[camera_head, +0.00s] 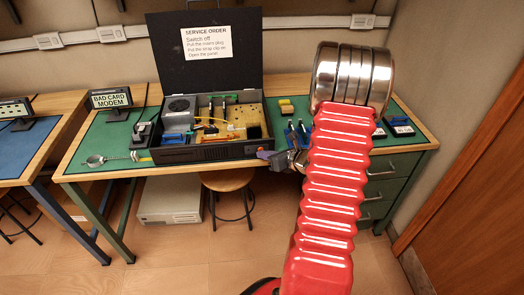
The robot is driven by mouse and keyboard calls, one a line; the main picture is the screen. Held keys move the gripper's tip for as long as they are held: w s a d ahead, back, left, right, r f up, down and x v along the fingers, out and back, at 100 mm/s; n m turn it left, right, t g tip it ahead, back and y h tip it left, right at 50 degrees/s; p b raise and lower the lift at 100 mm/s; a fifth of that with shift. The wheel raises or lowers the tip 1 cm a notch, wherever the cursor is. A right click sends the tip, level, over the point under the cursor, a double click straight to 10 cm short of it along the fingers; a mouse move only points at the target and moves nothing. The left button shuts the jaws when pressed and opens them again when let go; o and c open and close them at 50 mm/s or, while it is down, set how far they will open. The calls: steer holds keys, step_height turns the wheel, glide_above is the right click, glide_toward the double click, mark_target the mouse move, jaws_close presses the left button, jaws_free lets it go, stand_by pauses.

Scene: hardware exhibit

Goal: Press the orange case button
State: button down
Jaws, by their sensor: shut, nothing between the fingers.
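The black computer case (206,151) stands open on the green-topped bench, its lid raised with a "Service order" sheet on it. A small orange spot (260,149), which looks like the case button, shows at the right end of the case's front. My gripper (266,156) is shut and empty, its purple-grey tip close to that spot from the right. I cannot tell whether the tip touches the button or is just in front of it. My red ribbed arm rises at the right and hides part of the bench.
A round stool (228,181) stands under the bench, with a beige box (170,200) on the floor. A "Bad card modem" sign (111,98) and a metal-ended strap (95,161) are at the left. Small cards and parts lie right of the case. Green drawers (380,190) are at the right.

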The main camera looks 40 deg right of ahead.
steer(key=shift+s+a, duration=0.4)
steer(key=shift+s, duration=0.15)
steer(key=s+a, duration=0.1)
steer(key=s, duration=0.1)
steer(key=s+a, duration=0.1)
steer(key=s, duration=0.1)
steer(key=shift+a, duration=0.4)
stand_by(1.1)
